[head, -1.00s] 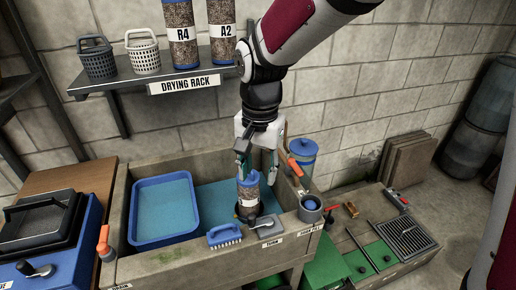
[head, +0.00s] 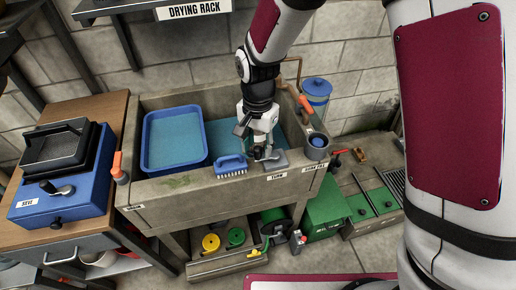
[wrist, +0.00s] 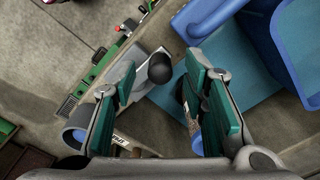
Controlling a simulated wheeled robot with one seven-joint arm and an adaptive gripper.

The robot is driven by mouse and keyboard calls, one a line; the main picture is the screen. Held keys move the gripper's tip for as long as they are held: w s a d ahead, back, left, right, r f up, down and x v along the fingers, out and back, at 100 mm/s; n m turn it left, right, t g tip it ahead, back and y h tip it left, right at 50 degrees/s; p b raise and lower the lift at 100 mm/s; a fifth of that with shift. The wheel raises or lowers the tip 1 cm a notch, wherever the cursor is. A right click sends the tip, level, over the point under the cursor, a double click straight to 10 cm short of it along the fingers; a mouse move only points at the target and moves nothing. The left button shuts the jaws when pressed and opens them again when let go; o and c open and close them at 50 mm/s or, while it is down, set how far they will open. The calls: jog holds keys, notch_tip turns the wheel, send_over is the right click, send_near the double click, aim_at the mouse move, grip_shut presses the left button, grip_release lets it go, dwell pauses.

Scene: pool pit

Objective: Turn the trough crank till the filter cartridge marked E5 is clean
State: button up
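The crank stands on a grey plate (head: 275,160) on the trough's front rim, above a TURN label (head: 277,176). Its black knob (wrist: 160,68) shows between my fingertips in the wrist view. My gripper (wrist: 160,82) is open, its teal fingers apart on either side of the knob, with gaps visible. In the head view my gripper (head: 262,148) covers most of the crank. A brown speckled piece of the filter cartridge (wrist: 189,120) shows beside the right finger, inside the trough (head: 205,186). Most of the cartridge is hidden. I cannot read its mark or judge how clean it is.
A blue brush (head: 230,164) lies on the rim left of the crank. A blue tub (head: 174,138) sits in the trough. A blue sieve box (head: 62,190) stands left.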

jog(key=shift+f, duration=1.15)
grip_shut()
